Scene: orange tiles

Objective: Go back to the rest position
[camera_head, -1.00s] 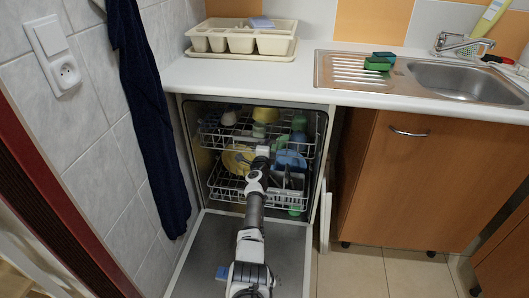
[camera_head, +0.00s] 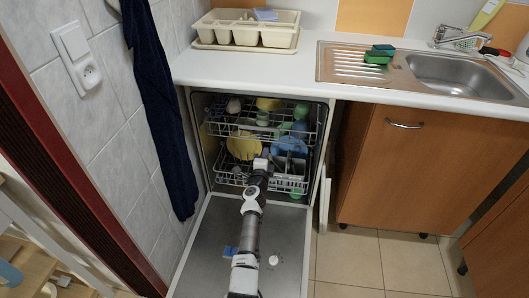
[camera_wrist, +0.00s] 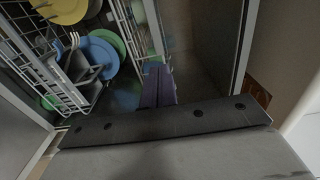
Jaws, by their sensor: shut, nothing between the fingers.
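My gripper (camera_head: 264,157) is at the end of my arm, in front of the open dishwasher's lower rack in the head view. In the wrist view its two purple fingers (camera_wrist: 157,88) are close together, shut and empty. They point down beside the rack, and I see nothing held. The dishwasher's lower rack (camera_head: 228,178) holds a yellow plate (camera_head: 243,146) and a blue plate (camera_head: 290,147). Dishes and the wire rack also show at the left of the wrist view.
A wall with a dark towel (camera_head: 160,120) is at left. A wooden cabinet (camera_head: 410,170) stands at right. Tiled floor (camera_head: 370,260) is clear in front of it.

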